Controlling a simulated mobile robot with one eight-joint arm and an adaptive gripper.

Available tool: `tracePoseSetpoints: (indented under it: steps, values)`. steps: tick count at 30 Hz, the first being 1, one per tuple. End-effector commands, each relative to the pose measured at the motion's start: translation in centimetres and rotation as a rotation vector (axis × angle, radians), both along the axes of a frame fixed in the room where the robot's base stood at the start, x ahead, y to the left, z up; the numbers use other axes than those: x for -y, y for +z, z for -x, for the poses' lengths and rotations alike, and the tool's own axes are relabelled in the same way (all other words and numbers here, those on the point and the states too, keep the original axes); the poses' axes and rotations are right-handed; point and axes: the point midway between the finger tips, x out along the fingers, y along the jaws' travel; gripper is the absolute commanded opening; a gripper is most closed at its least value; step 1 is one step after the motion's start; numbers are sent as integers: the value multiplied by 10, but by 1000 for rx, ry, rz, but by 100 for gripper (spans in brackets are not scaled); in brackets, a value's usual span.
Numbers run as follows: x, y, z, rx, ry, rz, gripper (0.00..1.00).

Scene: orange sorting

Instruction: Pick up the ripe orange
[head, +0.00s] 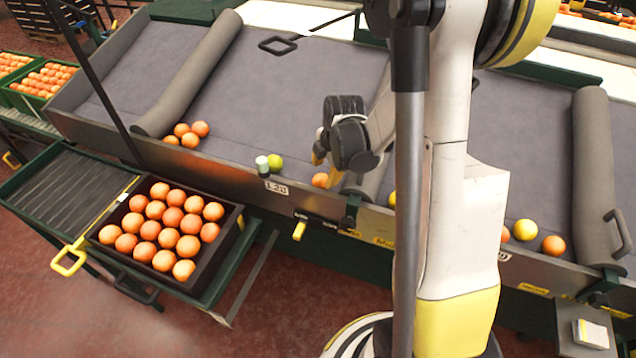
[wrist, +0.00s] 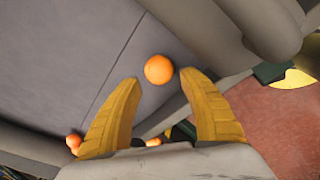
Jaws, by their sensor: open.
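A ripe orange (head: 320,180) lies on the grey sorting belt near its front edge, just below my gripper in the head view. My gripper (head: 326,168) has yellow fingers and points down at the belt. In the wrist view the orange (wrist: 159,69) sits just beyond the fingertips, centred in the gap between them, and no finger visibly touches it. The gripper (wrist: 159,80) is open and empty. More oranges (head: 190,132) lie in a small group on the belt to the left.
A dark crate (head: 236,232) full of oranges stands at front left. Grey rollers (head: 190,75) cross the belt. A yellow fruit (head: 525,229) and an orange (head: 553,245) lie far right.

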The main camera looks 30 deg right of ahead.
Motion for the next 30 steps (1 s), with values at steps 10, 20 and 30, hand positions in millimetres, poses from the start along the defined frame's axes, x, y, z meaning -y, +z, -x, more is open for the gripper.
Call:
tracePoseSetpoints:
  steps: [10, 20, 30]
  values:
    - [2, -34, -10, 0, -1, 0, 50]
    - [2, -58, -18, 1, -2, -1, 50]
    - [2, -58, -18, 1, -2, -1, 12]
